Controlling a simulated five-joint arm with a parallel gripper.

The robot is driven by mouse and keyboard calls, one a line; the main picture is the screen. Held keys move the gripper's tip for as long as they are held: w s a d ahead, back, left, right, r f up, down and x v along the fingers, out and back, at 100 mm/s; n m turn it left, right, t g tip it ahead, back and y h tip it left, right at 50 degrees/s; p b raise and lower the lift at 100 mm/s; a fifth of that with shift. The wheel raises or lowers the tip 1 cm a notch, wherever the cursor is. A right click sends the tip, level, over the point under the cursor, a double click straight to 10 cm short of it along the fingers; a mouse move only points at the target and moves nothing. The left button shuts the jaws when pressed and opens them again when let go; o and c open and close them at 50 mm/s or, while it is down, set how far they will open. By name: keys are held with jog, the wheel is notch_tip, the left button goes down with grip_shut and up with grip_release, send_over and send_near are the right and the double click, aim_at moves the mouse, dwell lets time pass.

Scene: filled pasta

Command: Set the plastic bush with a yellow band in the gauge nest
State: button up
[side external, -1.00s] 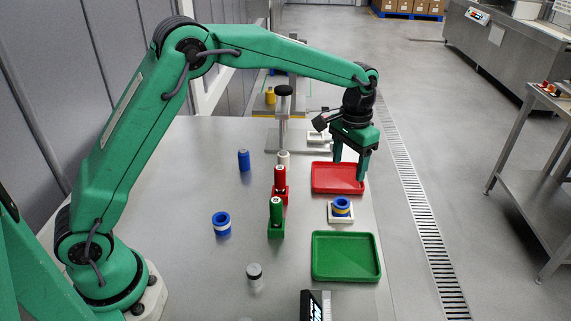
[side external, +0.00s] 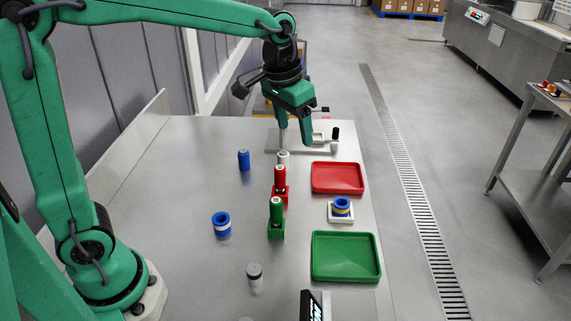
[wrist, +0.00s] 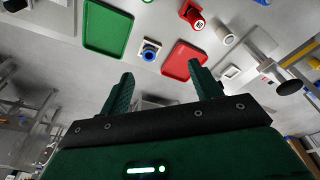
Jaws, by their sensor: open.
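The blue bush with a yellow band (side external: 342,204) sits upright on a small white square block (side external: 331,219), between the red and green trays. The wrist view also shows this bush (wrist: 150,52), near the top middle. A pale square nest (side external: 319,137) stands by the gauge stand at the back, partly hidden by my gripper; it also shows in the wrist view (wrist: 230,72). My gripper (side external: 296,143) is open and empty, at the back beside the gauge stand, well apart from the bush. Its fingers spread in the wrist view (wrist: 160,75).
A blue bush with a white band (side external: 221,225) stands at left. A red tray (side external: 338,190) and a green tray (side external: 346,276) lie at right. Red (side external: 280,180) and green (side external: 276,212) holders, a blue cylinder (side external: 243,160) and a dark-capped jar (side external: 255,276) stand about.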

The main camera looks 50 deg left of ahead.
jog(key=s+a+n+t, duration=0.1)
jog(key=s+a+t, duration=0.2)
jog(key=s, duration=1.6)
jog(key=shift+a+f, duration=0.3)
jog(key=shift+a, duration=0.85)
